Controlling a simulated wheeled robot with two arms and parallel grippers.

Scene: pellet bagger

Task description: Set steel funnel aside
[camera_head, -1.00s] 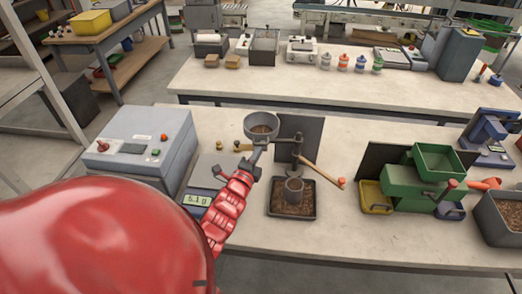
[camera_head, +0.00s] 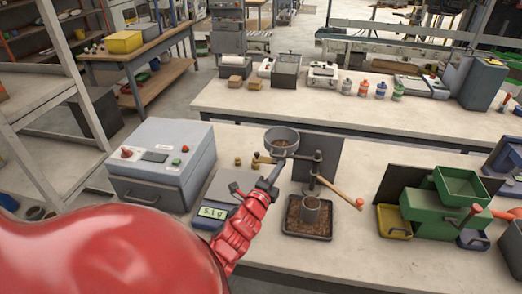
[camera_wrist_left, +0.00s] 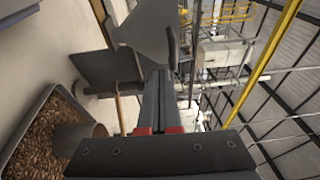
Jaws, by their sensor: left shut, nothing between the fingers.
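The steel funnel (camera_head: 282,142) is a grey round cup with brown pellets in it, at the stand with a wooden-handled lever (camera_head: 343,192). My left gripper (camera_head: 277,172) is just below and in front of the funnel in the head view. Its dark fingers are shut with nothing between them. In the left wrist view the closed fingers (camera_wrist_left: 163,85) point toward a grey slanted surface (camera_wrist_left: 145,28), which looks like the funnel. I cannot tell whether they touch it. My right gripper is not in view.
A pellet tray (camera_head: 293,226) with an upright tube (camera_head: 311,211) stands below the stand. A scale (camera_head: 213,213) and a grey control box (camera_head: 163,165) are to the left. A green machine (camera_head: 425,208) is to the right. Bare table lies in front of the tray.

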